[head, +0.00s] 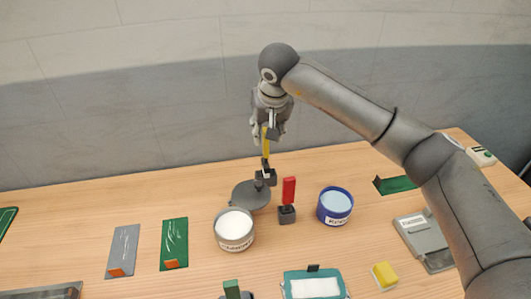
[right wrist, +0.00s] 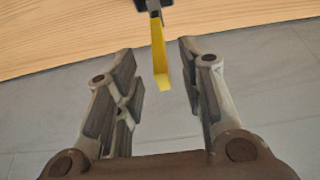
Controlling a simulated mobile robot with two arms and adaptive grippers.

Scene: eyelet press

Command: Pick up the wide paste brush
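A yellow-handled tool (head: 266,147) stands upright in a small dark holder (head: 267,177) at the back of the table. A red-handled tool (head: 289,190) stands in another dark holder (head: 287,214) nearer the front. The brush heads are hidden, so I cannot tell which is the wide paste brush. My right gripper (head: 269,131) is above the yellow handle. In the right wrist view its fingers are spread, with the yellow handle (right wrist: 159,62) between them and gaps on both sides. My left gripper is not in view.
A tin of white paste (head: 234,245) with a grey lid (head: 247,197) behind it and a blue tin (head: 334,208) flank the red tool. Green (head: 174,243) and grey (head: 122,250) cards lie left. A yellow block (head: 385,274) and grey tray (head: 420,235) are right.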

